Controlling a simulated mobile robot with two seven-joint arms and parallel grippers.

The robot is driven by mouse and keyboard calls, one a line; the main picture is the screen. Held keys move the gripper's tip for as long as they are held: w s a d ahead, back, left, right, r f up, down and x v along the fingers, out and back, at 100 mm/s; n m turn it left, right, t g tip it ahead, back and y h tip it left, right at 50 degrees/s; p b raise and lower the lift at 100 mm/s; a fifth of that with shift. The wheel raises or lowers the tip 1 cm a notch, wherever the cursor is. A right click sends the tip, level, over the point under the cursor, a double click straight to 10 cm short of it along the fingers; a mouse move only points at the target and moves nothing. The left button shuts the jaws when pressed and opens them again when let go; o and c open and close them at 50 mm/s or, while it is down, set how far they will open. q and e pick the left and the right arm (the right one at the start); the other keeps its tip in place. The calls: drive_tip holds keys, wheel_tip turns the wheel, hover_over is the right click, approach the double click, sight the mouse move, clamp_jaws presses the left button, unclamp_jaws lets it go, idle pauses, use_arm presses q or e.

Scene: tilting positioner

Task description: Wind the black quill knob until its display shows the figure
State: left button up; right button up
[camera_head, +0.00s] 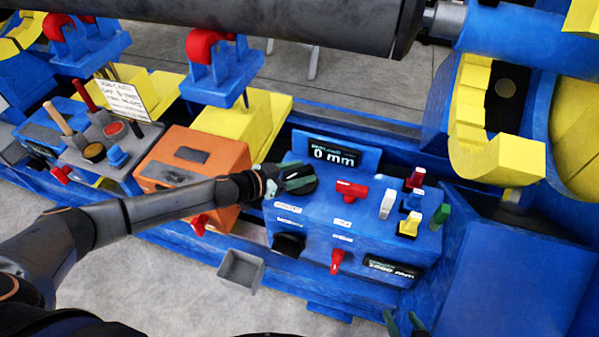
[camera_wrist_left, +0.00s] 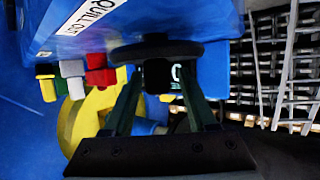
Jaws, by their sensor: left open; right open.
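The blue control panel (camera_head: 320,222) carries a round black knob (camera_head: 304,186) at its upper left. The knob also shows in the left wrist view (camera_wrist_left: 155,49), beside a label reading "QUILL OUT". The display (camera_head: 334,154) behind it reads "0 mm". My left gripper (camera_head: 285,177) is at this knob. In the left wrist view its open fingers (camera_wrist_left: 158,85) reach up to the knob on either side of a dark block; I cannot tell whether they touch. My right gripper (camera_head: 404,324) is open and empty at the bottom edge, partly cut off.
The panel also holds a second black knob (camera_head: 289,244), red levers (camera_head: 351,190), coloured switches (camera_head: 410,223) and a lower display (camera_head: 392,267). An orange box (camera_head: 190,160) stands to the left. A grey bin (camera_head: 241,270) is in front. A large dark cylinder (camera_head: 250,20) spans the top.

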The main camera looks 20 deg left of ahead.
use_arm(q)
clamp_jaws()
idle(0.5)
